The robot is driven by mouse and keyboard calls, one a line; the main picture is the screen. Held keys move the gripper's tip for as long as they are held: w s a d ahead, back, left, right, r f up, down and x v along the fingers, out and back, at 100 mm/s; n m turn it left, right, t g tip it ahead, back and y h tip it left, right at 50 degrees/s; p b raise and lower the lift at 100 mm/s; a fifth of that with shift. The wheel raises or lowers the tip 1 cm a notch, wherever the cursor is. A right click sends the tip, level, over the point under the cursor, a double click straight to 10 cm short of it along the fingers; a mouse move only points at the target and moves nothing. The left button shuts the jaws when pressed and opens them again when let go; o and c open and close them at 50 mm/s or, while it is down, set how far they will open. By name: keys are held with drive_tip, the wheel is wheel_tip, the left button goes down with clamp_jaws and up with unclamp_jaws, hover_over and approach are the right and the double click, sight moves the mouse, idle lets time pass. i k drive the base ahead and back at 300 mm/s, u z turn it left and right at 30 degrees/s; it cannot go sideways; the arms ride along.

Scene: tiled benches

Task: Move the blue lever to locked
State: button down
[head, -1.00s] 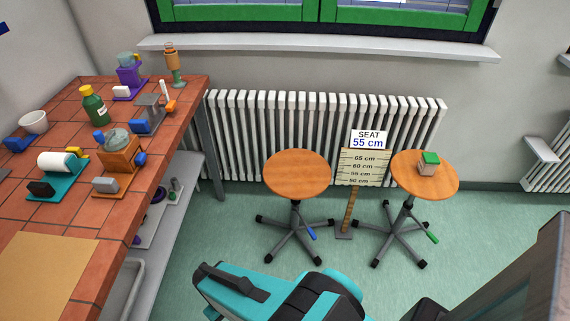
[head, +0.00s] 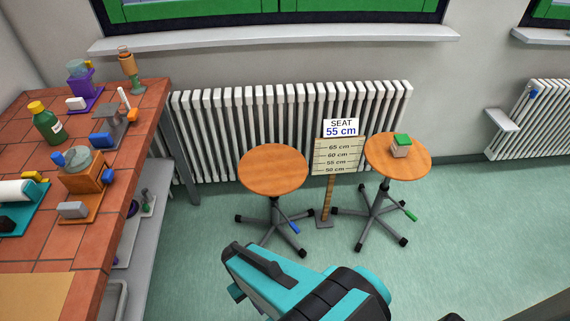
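A blue lever (head: 294,227) sticks out low under the left stool (head: 273,169), on its right side, just above the base legs. It slants down to the right. No locked mark can be read beside it. The left stool has a round wooden seat and a dark base with several feet. The right stool (head: 398,158) has a green lever (head: 410,215). My teal and black arm reaches in at the bottom, in front of the left stool and apart from it. My gripper's fingers cannot be made out.
A height board (head: 337,157) with a "SEAT 55 cm" sign (head: 341,127) stands between the stools. A small block with a green top (head: 401,146) sits on the right stool. The tiled bench (head: 92,215) holds several devices at left. A radiator (head: 225,115) is behind. Floor is clear at right.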

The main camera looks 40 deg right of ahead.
sight(296, 229)
drive_tip(key=z, duration=0.85)
drive_tip(key=k, duration=0.95)
drive_tip(key=i, duration=0.8)
